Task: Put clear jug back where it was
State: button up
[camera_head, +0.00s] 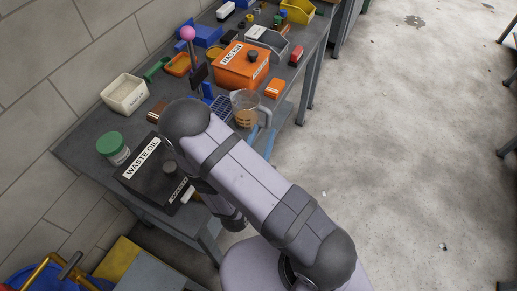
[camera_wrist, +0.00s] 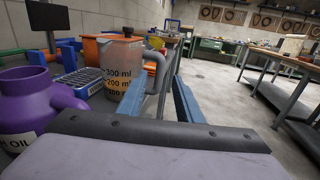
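The clear jug (camera_head: 238,103) stands upright on the grey workbench, near its front edge, beside the orange bin. Its handle points right, toward the bench edge. In the wrist view the jug (camera_wrist: 118,68) shows ml markings and a brownish-orange tint; I cannot tell whether that is liquid. My gripper (camera_wrist: 158,90) has its two blue fingers apart, one on each side of the handle's line, with the handle at or just beyond the tips. I cannot tell whether either finger touches it. In the head view my arm hides most of the gripper.
An orange lidded bin (camera_head: 233,71) stands behind the jug. A purple can (camera_wrist: 38,108) stands left of my gripper. The floor to the right is clear.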

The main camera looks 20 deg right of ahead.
jog(key=shift+b+v, duration=0.45)
jog(key=shift+v, duration=1.6)
jog(key=s+d+r+m+g+h, duration=0.3)
jog(key=s+d+m+g+h, duration=0.35)
jog(key=d+m+g, duration=0.4)
jog(key=s+d+f+m+g+y, duration=0.1)
jog(key=s+d+m+g+y, duration=0.1)
jog(key=s+m+g+y, duration=0.5)
jog(key=s+a+f+m+g+y, duration=0.2)
jog(key=s+a+f+m+y, duration=0.15)
jog(key=s+a+m, duration=0.25)
jog(key=w+a+r+m+t+y, duration=0.2)
jog(key=w+a+m+t+y, duration=0.2)
jog(key=w+a+m+y, duration=0.1)
jog(key=shift+w+a+r+y, duration=0.3)
jog(key=shift+w+a+y, duration=0.2)
jog(key=shift+w+a, duration=0.45)
